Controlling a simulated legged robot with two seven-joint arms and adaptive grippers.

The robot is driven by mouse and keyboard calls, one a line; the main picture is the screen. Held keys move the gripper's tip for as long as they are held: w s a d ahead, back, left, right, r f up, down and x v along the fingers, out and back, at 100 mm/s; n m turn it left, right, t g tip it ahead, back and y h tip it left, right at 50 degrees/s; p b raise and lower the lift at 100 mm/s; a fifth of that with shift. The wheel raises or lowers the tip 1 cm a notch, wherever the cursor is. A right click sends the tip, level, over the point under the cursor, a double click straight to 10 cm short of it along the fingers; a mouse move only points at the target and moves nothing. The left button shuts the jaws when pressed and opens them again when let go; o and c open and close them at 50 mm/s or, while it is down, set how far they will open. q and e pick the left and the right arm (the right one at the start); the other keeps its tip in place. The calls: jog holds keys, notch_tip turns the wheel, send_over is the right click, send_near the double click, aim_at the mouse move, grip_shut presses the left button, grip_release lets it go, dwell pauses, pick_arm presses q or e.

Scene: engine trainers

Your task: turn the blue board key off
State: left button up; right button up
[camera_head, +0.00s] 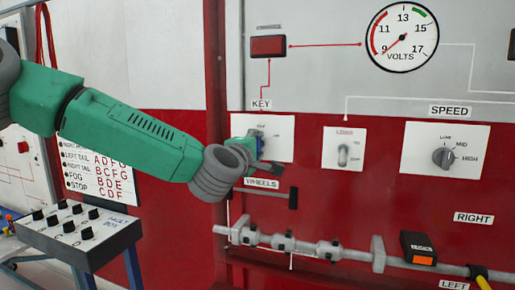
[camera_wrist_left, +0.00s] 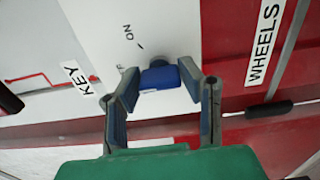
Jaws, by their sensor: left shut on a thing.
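The blue board key (camera_wrist_left: 160,78) sits in a white switch plate (camera_head: 282,132) under the KEY label. An ON mark shows above it in the wrist view, and another mark at its left is partly hidden by a finger. My left gripper (camera_wrist_left: 162,82) has one finger on each side of the key and is shut on it. In the head view my left gripper (camera_head: 258,150) covers most of the key, so the exact angle of the key is hard to tell there. My right gripper is not in view.
Right of the key are a toggle plate (camera_head: 344,149) and a SPEED knob (camera_head: 443,157). Below runs a grey bar (camera_head: 306,248) with fittings. A WHEELS label (camera_wrist_left: 263,45) and a dark handle (camera_wrist_left: 270,109) are close to the gripper. A fault box (camera_head: 82,236) stands lower left.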

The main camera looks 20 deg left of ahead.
pick_arm(q)
jog(key=shift+f, duration=0.4)
jog(key=o, duration=1.1)
jog(key=shift+r, duration=0.15)
jog(key=shift+a, duration=0.1)
jog(key=s, duration=1.2)
jog(key=shift+a, duration=0.25)
jog(key=shift+w, duration=0.1)
